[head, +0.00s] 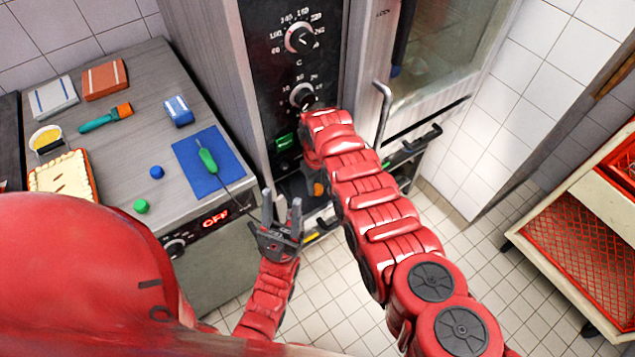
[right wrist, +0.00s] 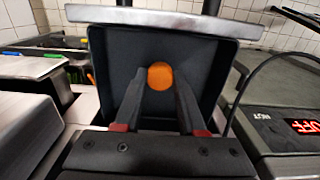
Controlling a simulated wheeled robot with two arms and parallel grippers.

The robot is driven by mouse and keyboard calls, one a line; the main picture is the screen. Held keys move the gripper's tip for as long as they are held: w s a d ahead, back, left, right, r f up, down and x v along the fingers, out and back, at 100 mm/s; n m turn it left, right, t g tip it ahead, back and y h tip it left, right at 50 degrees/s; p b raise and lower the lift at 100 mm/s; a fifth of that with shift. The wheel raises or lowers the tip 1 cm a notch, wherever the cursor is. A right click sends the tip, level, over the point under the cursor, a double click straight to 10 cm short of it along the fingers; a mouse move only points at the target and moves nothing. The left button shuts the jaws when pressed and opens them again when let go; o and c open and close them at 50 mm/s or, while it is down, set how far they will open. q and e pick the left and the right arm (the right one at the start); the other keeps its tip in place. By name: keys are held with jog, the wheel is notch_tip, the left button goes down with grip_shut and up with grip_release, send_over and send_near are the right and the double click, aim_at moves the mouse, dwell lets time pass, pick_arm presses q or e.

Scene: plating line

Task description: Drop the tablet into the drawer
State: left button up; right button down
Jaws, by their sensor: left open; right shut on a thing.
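The tablet is a small orange disc (right wrist: 158,76), seen between my right gripper's fingertips in the right wrist view. In the head view the orange tablet (head: 318,188) shows as a small patch beside my right arm. My right gripper (right wrist: 159,80) is shut on it; in the head view the arm hides most of this gripper. The open drawer (right wrist: 112,55) is a dark, square-walled box behind the tablet in the right wrist view. It also shows dark under the control panel (head: 293,187). My left gripper (head: 282,199) is open and empty, left of the drawer.
The oven door handle (head: 381,110) stands out beside my right arm. A cart (head: 570,265) with red trays stands at right.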

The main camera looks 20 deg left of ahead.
aim_at(318, 189)
jog(key=shift+s+d+f+b, duration=0.15)
jog(key=shift+b, duration=0.15)
jog(key=shift+f+b, duration=0.35)
jog(key=shift+f, duration=0.1)
jog(key=shift+c, duration=2.4)
grip_release()
jog(key=shift+r, duration=0.1)
jog(key=shift+r, duration=0.1)
jog(key=shift+r+p, duration=0.85)
jog(key=shift+p, duration=0.2)
jog(key=shift+r, duration=0.15)
notch_tip(318, 189, up, 11)
jog(key=b, duration=0.1)
jog(key=shift+b, duration=0.4)
